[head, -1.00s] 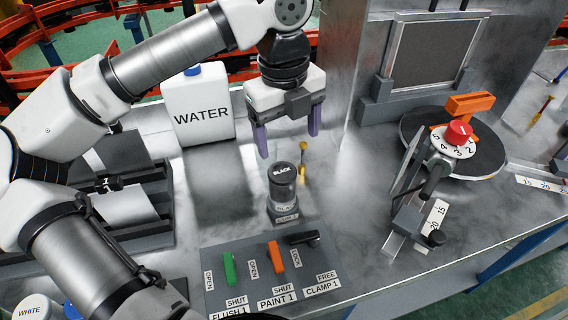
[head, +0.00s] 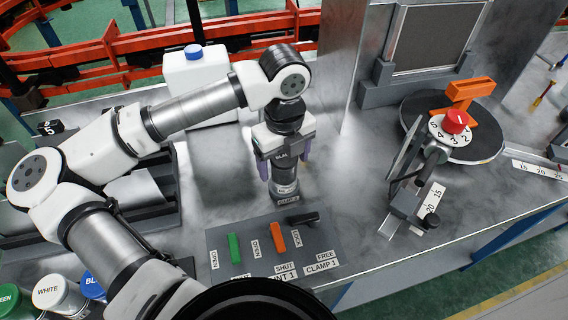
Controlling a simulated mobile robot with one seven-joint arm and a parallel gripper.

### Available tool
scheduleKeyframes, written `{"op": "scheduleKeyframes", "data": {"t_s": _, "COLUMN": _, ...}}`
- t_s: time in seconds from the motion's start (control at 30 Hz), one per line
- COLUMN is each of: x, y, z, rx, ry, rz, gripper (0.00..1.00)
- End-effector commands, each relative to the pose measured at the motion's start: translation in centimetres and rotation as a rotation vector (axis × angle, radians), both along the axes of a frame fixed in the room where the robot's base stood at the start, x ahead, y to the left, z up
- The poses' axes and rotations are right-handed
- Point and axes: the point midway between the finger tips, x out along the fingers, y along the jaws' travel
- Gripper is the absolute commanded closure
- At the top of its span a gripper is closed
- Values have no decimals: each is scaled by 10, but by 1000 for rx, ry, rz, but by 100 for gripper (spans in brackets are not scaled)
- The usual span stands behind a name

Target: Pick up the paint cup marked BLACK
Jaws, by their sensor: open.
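The paint cup marked BLACK (head: 284,182) stands upright in its holder at clamp 1, behind the control panel. Its lid is partly hidden by my gripper. My gripper (head: 284,172) points down over the cup, its purple fingers open on the left and right sides of it. Whether the fingers touch the cup cannot be told.
The control panel (head: 225,270) in front has a green lever (head: 234,247), an orange lever (head: 278,236) and a black clamp lever (head: 296,219). A white water container (head: 195,75) stands behind my arm. A dark turntable (head: 475,150) with a red knob (head: 455,121) is at right. White (head: 58,292) and other paint cups are at lower left.

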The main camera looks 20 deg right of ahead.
Motion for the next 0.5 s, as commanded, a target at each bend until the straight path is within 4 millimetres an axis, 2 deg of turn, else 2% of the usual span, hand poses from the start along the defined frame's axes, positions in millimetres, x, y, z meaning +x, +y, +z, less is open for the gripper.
{"op": "scheduleKeyframes", "data": {"t_s": 0.2, "x": 0, "y": 0, "z": -21, "rx": -2, "ry": 0, "rz": 1, "gripper": 23}}
{"op": "scheduleKeyframes", "data": {"t_s": 0.43, "x": 0, "y": 0, "z": -23, "rx": -2, "ry": -2, "rz": 1, "gripper": 23}}
{"op": "scheduleKeyframes", "data": {"t_s": 0.5, "x": 0, "y": 0, "z": -23, "rx": -2, "ry": -2, "rz": 1, "gripper": 32}}
